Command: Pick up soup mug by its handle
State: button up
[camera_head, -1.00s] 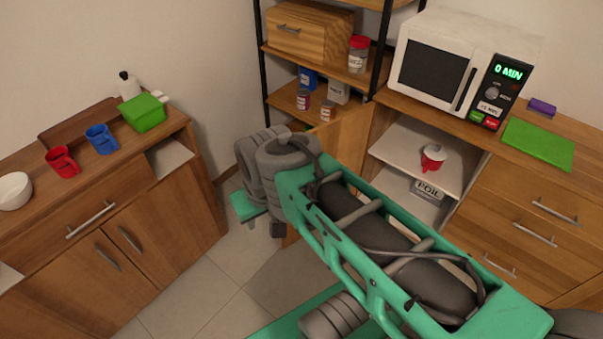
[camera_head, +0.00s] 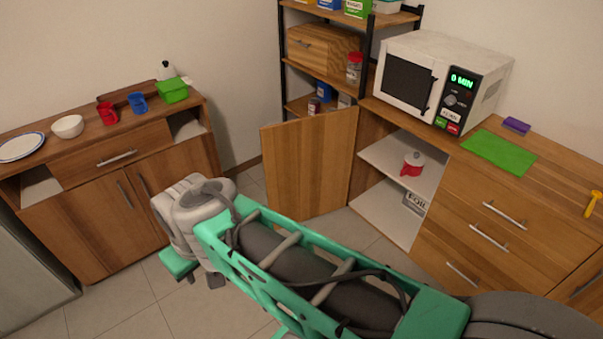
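A red mug with a white upper part (camera_head: 412,164) stands on the upper shelf inside the open lower cabinet, under the microwave counter. A plain red mug (camera_head: 107,114) and a blue mug (camera_head: 138,104) stand on the left sideboard. I cannot tell from the view which one is the soup mug. My green and grey arm crosses the lower middle of the view, well in front of the cabinet and touching none of the mugs. My gripper's fingers do not show.
The cabinet door (camera_head: 309,165) stands open left of the shelf opening. A foil box (camera_head: 414,202) lies on the shelf below the red-and-white mug. The microwave (camera_head: 420,82) and a green mat (camera_head: 499,152) are on the counter. Tiled floor (camera_head: 120,296) is bare at lower left.

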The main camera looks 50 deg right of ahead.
aim_at(407, 168)
jog(key=i, duration=1.6)
jog(key=z, duration=0.7)
jog(key=i, duration=1.05)
jog(key=z, duration=1.55)
jog(key=i, duration=0.6)
jog(key=z, duration=0.45)
